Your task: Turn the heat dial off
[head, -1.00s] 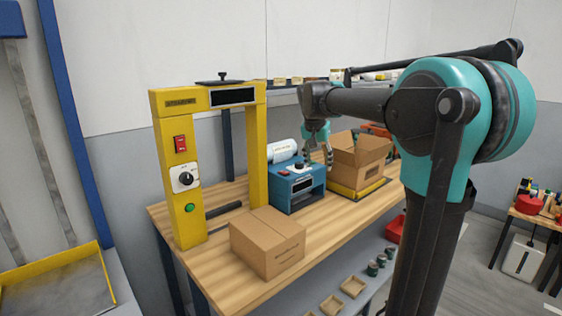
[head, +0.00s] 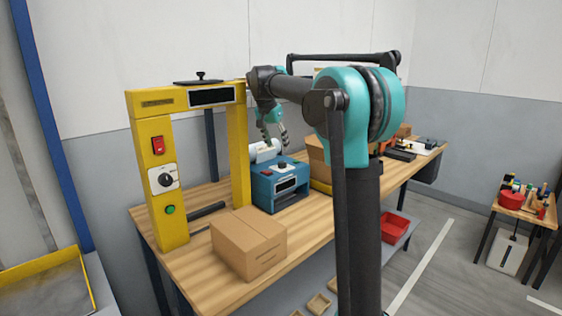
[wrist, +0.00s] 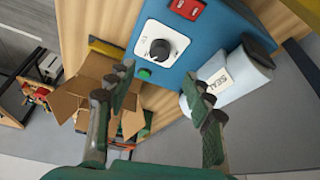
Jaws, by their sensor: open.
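A blue box-shaped machine (head: 282,185) stands on the workbench with a dial (head: 282,165) on its top. In the wrist view the dial (wrist: 160,48) is a dark round knob with a light pointer on a white plate, with a red switch (wrist: 188,8) and a green button (wrist: 145,72) beside it. The plate's small marks are unreadable. My gripper (head: 276,143) is open and empty above the machine, fingers pointing down. In the wrist view the fingertips (wrist: 158,80) are apart, below the dial in the picture, not touching it.
A yellow frame (head: 170,215) has another dial (head: 163,180), red switch and green button. A white roll (wrist: 225,80) marked SEAL lies beside the blue machine. An open carton (wrist: 90,90) is on its other side. A closed carton (head: 248,243) sits in front.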

